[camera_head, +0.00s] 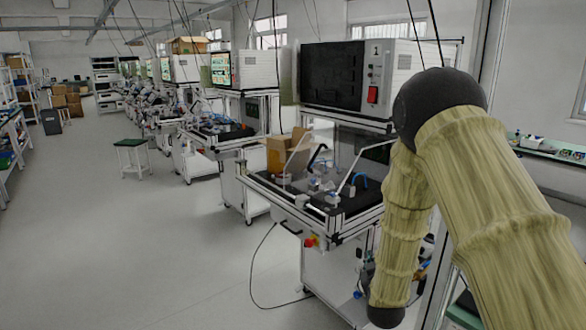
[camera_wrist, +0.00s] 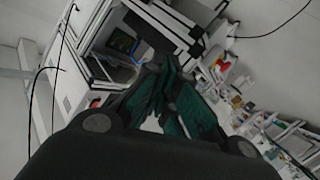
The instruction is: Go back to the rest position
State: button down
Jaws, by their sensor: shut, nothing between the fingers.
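My gripper (camera_wrist: 155,115) shows in the wrist view, at the lower middle. Its dark fingers with green pads come together at the tips, shut, with nothing between them. They point out into the room and touch nothing that I can see. In the head view my arm, in a pale sleeve with a black joint, fills the right side. The gripper itself cannot be made out there. The wrist view is strongly tilted.
A test bench (camera_head: 318,208) with fixtures on its dark top stands in the middle of the head view, left of my arm. A black-fronted machine (camera_head: 333,77) stands behind it. A stool (camera_head: 132,143) is farther off. The floor (camera_head: 130,260) at left is clear.

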jog(key=s+f+m+g, duration=0.2)
jog(key=s+f+g, duration=0.6)
jog(key=s+f, duration=1.65)
jog(key=s+f+m+g+y, duration=0.1)
jog(key=s+f+g, duration=0.3)
jog(key=s, duration=1)
jog(key=s+f+g, duration=0.4)
jog(key=s+f, duration=0.1)
jog(key=s, duration=1)
jog(key=shift+a+m+y, duration=0.4)
jog(key=shift+w, duration=0.1)
